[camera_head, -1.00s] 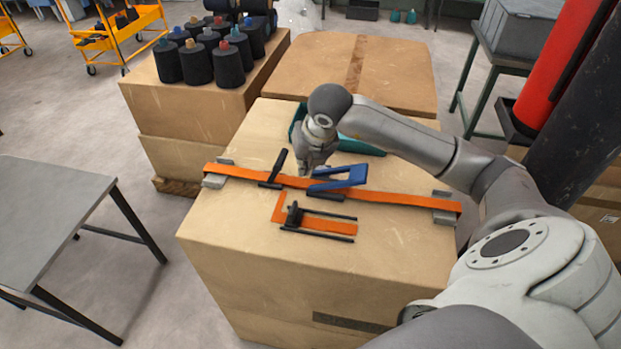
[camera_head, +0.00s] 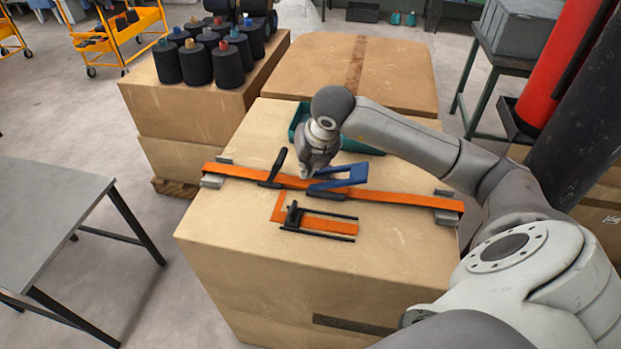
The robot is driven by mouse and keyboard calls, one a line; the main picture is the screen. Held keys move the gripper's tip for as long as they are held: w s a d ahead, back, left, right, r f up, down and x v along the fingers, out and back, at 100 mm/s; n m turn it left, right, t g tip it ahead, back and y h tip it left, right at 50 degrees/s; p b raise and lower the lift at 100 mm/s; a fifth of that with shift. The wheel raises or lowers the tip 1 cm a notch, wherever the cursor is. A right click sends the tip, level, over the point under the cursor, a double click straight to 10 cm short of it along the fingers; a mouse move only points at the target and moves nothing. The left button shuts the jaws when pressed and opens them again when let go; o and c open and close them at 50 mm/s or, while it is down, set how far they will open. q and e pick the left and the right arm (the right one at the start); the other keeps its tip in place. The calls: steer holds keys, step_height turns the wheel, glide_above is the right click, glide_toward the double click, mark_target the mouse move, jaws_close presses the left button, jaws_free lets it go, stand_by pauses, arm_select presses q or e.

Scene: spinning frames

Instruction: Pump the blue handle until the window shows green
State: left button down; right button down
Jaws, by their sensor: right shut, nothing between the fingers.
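The blue handle (camera_head: 345,181) is a raised, angled frame on the orange strap (camera_head: 402,198) that runs across the top of the cardboard box (camera_head: 230,228). My right gripper (camera_head: 306,174) is shut and empty, just behind and left of the blue handle; I cannot tell whether it touches it. A black lever (camera_head: 277,165) stands on the strap to the left. An orange and black tool (camera_head: 318,224) lies in front of the strap. I cannot make out the window or its colour. My left gripper is not in view.
A teal tray (camera_head: 298,120) stands behind my gripper, partly hidden by my arm. Dark cones (camera_head: 228,66) stand on a box at the back left. A grey table (camera_head: 45,205) is at the left, with open floor between.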

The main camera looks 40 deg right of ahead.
mark_target(317, 180)
arm_select(q)
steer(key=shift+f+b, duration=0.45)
steer(key=shift+b, duration=0.2)
arm_select(e)
steer(key=shift+s+d+f, duration=0.25)
steer(key=shift+d+f, duration=0.15)
steer(key=shift+f, duration=0.3)
